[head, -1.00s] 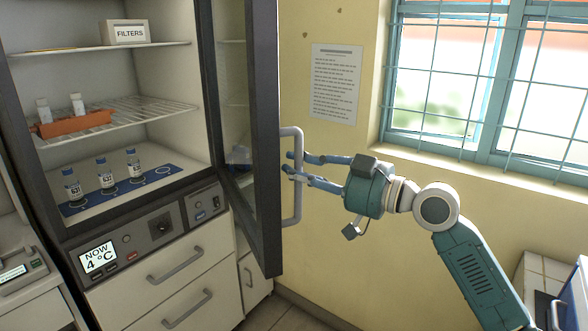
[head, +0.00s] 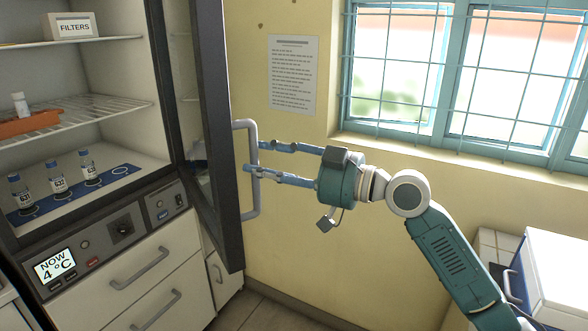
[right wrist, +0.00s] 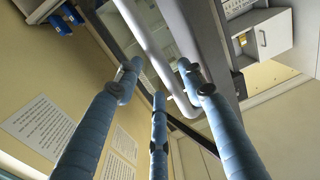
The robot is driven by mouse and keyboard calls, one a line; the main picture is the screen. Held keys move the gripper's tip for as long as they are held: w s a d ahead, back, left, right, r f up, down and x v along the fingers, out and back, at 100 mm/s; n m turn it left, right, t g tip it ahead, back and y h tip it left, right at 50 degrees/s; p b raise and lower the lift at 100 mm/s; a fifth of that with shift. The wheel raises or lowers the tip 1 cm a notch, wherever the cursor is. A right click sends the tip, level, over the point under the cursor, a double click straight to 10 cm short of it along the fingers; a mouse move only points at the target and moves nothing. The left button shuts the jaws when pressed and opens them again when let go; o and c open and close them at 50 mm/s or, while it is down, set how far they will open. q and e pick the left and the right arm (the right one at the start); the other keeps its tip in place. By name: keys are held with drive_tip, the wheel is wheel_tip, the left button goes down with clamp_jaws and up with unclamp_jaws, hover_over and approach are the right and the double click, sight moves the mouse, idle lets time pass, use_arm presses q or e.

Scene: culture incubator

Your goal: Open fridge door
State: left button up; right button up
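The fridge door (head: 212,130) stands wide open, swung out to the right of the cabinet, so the lit interior shows. Its grey bar handle (head: 253,195) is on the door's right-hand face, and the bar also crosses the right wrist view (right wrist: 150,45). My right gripper (head: 254,157) is at the handle with its fingers spread apart, one fingertip close to the bar and the other reaching just across it. In the right wrist view its fingers (right wrist: 158,75) are spread around the bar, and contact cannot be told. My left gripper is not in view.
Inside the fridge are vials (head: 58,178), an orange rack (head: 28,122) and a FILTERS box (head: 73,26). Drawers (head: 140,270) sit below. A wall with a notice (head: 292,75) and barred window is behind my arm; a white box (head: 560,275) stands right.

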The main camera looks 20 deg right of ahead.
drive_tip(key=v, duration=1)
